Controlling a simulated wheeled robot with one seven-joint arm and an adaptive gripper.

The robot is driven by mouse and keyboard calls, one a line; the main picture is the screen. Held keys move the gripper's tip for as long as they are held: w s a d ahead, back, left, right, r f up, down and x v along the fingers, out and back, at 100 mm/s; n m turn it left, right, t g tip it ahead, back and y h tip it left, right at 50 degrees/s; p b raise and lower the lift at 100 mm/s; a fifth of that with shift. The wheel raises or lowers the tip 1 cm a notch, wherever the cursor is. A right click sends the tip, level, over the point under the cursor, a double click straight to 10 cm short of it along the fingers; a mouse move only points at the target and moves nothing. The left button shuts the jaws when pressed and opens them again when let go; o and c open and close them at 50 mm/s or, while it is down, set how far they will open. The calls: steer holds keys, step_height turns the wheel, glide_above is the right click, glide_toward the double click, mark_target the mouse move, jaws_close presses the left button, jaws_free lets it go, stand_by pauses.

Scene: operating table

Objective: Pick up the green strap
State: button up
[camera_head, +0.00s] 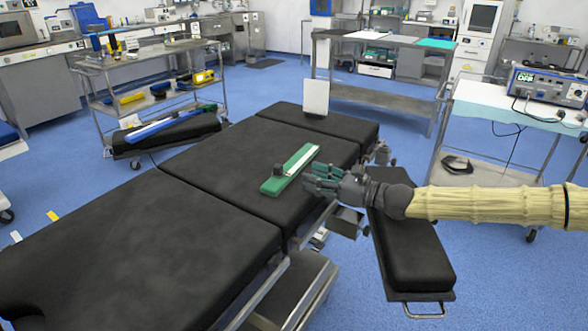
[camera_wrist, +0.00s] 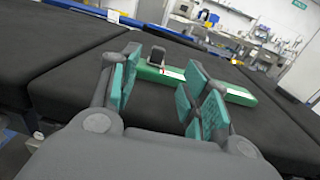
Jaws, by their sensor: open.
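Part of the strap is hidden behind the right finger.
A padded arm board (camera_head: 408,243) sits below my arm at the table's right side. A white upright panel (camera_head: 315,97) stands at the table's far end. Carts (camera_head: 158,65) stand at the back left. The table surface left of the strap is clear.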

mark_target(281, 166)
steer(key=shift+w+a, duration=0.3)
steer(key=shift+b+x, duration=0.4)
steer(key=shift+x, duration=4.65)
steer(key=shift+s+a, duration=0.1)
steer(key=c, duration=1)
steer(key=shift+r, duration=0.15)
step_height(281, 166, up, 4)
steer(key=shift+f+p, duration=0.1)
steer(key=shift+p, duration=0.2)
steer(key=s+d+r+p, duration=0.1)
steer(key=s+p, duration=0.1)
steer(key=s, duration=1.4)
